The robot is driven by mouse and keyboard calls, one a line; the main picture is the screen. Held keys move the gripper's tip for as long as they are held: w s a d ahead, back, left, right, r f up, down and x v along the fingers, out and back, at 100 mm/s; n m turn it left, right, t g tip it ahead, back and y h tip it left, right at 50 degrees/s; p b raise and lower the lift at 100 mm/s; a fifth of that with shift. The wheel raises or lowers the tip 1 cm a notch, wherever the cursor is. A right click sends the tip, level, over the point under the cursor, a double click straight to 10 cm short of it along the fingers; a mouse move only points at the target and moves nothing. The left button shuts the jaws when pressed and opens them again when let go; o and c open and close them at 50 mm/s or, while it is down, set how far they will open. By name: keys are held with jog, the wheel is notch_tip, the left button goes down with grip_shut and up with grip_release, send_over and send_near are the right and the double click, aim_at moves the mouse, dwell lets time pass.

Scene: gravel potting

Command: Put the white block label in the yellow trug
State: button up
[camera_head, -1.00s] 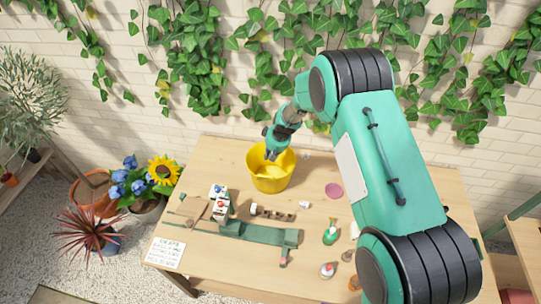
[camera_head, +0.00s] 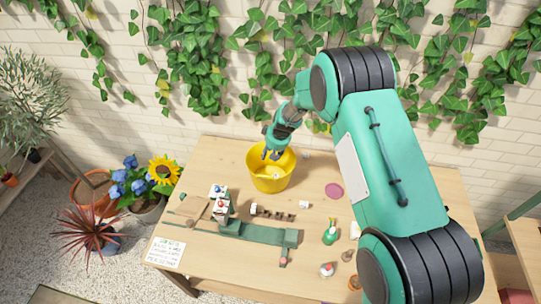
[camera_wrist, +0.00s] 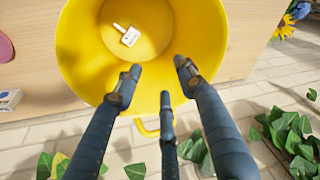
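The yellow trug (camera_head: 270,181) stands upright at the back of the wooden table. In the wrist view, the white block label (camera_wrist: 130,36) lies on the floor of the trug (camera_wrist: 78,50), a small white block with a thin stem. My gripper (camera_head: 272,153) is above the trug's mouth. In the wrist view my gripper (camera_wrist: 157,75) has its dark fingers spread apart, with nothing between them. The label is apart from the fingertips. I cannot make out the label clearly in the head view.
A pink disc (camera_head: 334,191), a small white item (camera_head: 305,204) and a green spray bottle (camera_head: 330,234) are on the table to the right. A long green tool (camera_head: 258,232) lies in front. A written card (camera_head: 165,252) is at the left front.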

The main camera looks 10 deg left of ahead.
notch_tip(320, 180, up, 6)
jog(key=p, duration=0.1)
dwell(0.4)
dwell(0.5)
jog(key=shift+r, duration=0.2)
jog(key=s+d+r+m+t+b, duration=0.1)
jog(key=s+d+r+b, duration=0.2)
jog(key=s+d+r, duration=0.35)
jog(key=s+d+r+m+b, duration=0.1)
jog(key=s+d+r+b, duration=0.2)
jog(key=d+r, duration=0.55)
jog(key=s+d+r+m+t+b, duration=0.1)
jog(key=s+d+r+b, duration=0.1)
jog(key=s+d+r, duration=0.5)
jog(key=s+d+r+m+h+b, duration=0.1)
jog(key=s+d+r+b, duration=0.2)
jog(key=s, duration=0.4)
jog(key=s+d+r+m+h+b, duration=0.1)
jog(key=s+d+r+m+b, duration=0.1)
jog(key=s+d+r, duration=0.3)
jog(key=s+d+f+m+b, duration=0.1)
jog(key=s+d+f+b, duration=0.1)
jog(key=s, duration=0.7)
jog(key=s+d+f+m+t+h+b, duration=0.1)
jog(key=s+d+f, duration=0.3)
jog(key=s, duration=0.5)
jog(key=shift+f+b, duration=0.2)
jog(key=shift+b, duration=0.45)
